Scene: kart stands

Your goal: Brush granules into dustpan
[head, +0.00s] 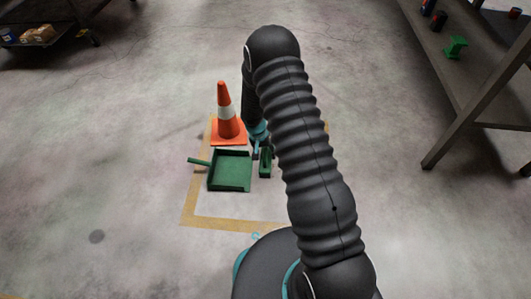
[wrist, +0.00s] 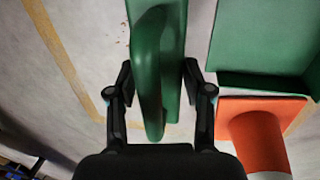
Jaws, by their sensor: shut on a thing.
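My gripper (wrist: 158,80) is shut on the green brush (wrist: 150,62), with one finger on each side of its curved handle. In the head view the brush (head: 265,163) is low over or on the floor, just right of the green dustpan (head: 230,170). I cannot tell whether it touches the floor. The dustpan lies flat, its handle pointing left; its edge also shows in the wrist view (wrist: 262,55), right of the brush. A few tiny brown granules (wrist: 125,40) lie on the floor left of the brush in the wrist view. My arm hides the floor to the right.
An orange and white cone (head: 227,118) stands just behind the dustpan, close to my gripper. Yellow tape (head: 228,225) marks a square on the concrete floor around them. A workbench (head: 470,75) stands at right and a low shelf (head: 45,38) at far left. Floor to the left is clear.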

